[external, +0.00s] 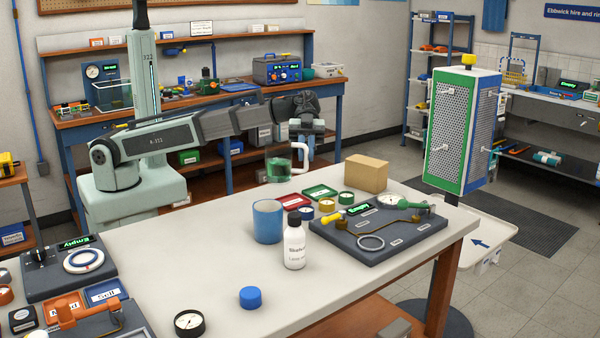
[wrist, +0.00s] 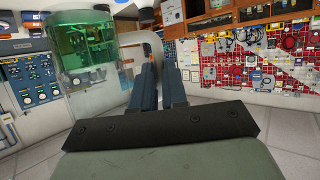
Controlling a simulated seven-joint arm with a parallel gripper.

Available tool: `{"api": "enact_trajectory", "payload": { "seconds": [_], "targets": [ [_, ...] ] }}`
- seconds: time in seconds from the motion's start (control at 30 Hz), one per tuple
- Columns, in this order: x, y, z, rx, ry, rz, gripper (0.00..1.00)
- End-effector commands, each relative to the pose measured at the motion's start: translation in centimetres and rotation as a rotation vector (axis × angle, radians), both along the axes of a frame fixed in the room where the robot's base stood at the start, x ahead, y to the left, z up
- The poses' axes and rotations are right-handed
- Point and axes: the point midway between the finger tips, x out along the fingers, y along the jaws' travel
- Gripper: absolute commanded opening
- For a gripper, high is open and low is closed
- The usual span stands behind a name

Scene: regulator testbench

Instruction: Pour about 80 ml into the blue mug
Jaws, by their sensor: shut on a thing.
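My gripper (external: 305,137) is shut on the pale handle (external: 301,155) of a clear jug (external: 278,163) with green liquid inside. The jug hangs above the far edge of the white table, looking roughly upright. In the wrist view my gripper's fingers (wrist: 160,88) close on the handle (wrist: 152,45), with the green-tinted jug (wrist: 95,55) to the left. The blue mug (external: 267,222) stands upright on the table, below and nearer the camera than the jug, apart from it. The inside of the mug is mostly hidden.
A white bottle with a black cap (external: 294,245) stands close to the mug's right front. A dark regulator board (external: 375,245), a cardboard box (external: 366,174) and several small discs lie to the right. A blue cap (external: 251,297) lies in front. The table (external: 185,240) left of the mug is clear.

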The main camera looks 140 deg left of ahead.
Motion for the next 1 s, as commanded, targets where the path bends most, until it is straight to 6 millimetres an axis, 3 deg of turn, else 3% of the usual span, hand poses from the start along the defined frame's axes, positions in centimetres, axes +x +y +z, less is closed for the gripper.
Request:
{"api": "enact_trajectory", "payload": {
  "seconds": [0.2,0.53,0.83,1.0],
  "targets": [
    [-2.1,4.4,0.0,-0.001,-0.002,0.095,0.00],
    [-4.1,7.8,0.1,-0.001,-0.001,0.171,0.00],
    [-4.1,7.8,-2.8,-0.002,-0.001,0.171,0.00],
    [-4.1,7.7,-5.3,-0.003,0.000,0.171,0.00]
  ]
}}
